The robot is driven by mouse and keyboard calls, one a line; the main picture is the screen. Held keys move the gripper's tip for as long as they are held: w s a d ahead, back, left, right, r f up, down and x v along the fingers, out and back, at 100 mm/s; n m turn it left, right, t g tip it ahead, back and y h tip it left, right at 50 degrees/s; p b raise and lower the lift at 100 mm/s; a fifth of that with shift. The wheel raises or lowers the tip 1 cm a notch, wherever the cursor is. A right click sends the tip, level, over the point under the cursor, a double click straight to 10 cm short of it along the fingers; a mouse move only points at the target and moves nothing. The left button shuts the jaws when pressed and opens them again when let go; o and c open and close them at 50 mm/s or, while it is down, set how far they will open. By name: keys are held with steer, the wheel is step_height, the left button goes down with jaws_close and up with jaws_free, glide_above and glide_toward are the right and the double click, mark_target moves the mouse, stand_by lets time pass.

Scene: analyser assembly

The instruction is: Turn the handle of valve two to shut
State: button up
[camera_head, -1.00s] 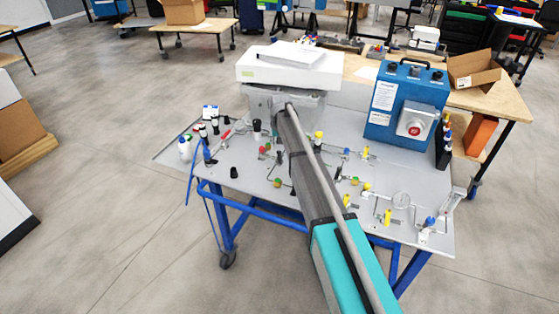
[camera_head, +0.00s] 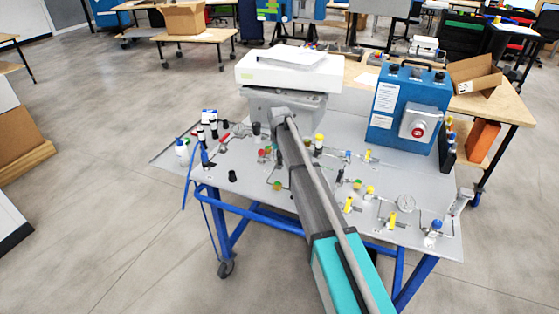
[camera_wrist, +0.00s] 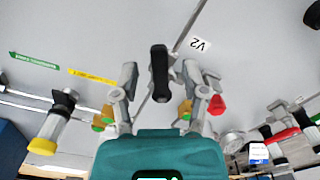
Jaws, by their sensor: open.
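The black handle of valve two (camera_wrist: 158,62) stands in the middle of the wrist view, beside a white V2 label (camera_wrist: 201,45) and on a thin metal pipe. My gripper (camera_wrist: 160,76) is open, with one finger to the left of the handle and one to the right. Gaps show on both sides, and I see no contact. In the head view my arm hides the gripper and the handle above the grey panel (camera_head: 330,205).
A yellow-tipped fitting (camera_wrist: 42,146) lies left and a red-handled one (camera_wrist: 282,137) right in the wrist view. A blue box with a red knob (camera_head: 408,105) and a white unit (camera_head: 290,68) stand at the panel's back. Several small valves and a gauge (camera_head: 405,202) crowd the right side.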

jaws_close()
steer(key=shift+d+n, duration=0.1)
steer(key=shift+n, duration=0.2)
stand_by(0.3)
steer(key=shift+w+d+n, duration=0.1)
steer(key=shift+d+n, duration=0.3)
steer(key=shift+n, duration=0.6)
steer(key=n, duration=0.2)
steer(key=d+n, duration=0.1)
steer(key=shift+w+n, duration=0.3)
steer(key=n, duration=0.1)
steer(key=w+d+n, duration=0.1)
steer(key=n, duration=0.1)
steer(key=shift+n, duration=0.3)
steer(key=shift+w+d+n, duration=0.1)
steer(key=shift+w+n, duration=0.1)
steer(key=shift+n, duration=0.5)
steer(key=shift+w+d+n, duration=0.1)
steer(key=shift+w+n, duration=0.1)
steer(key=shift+n, duration=0.5)
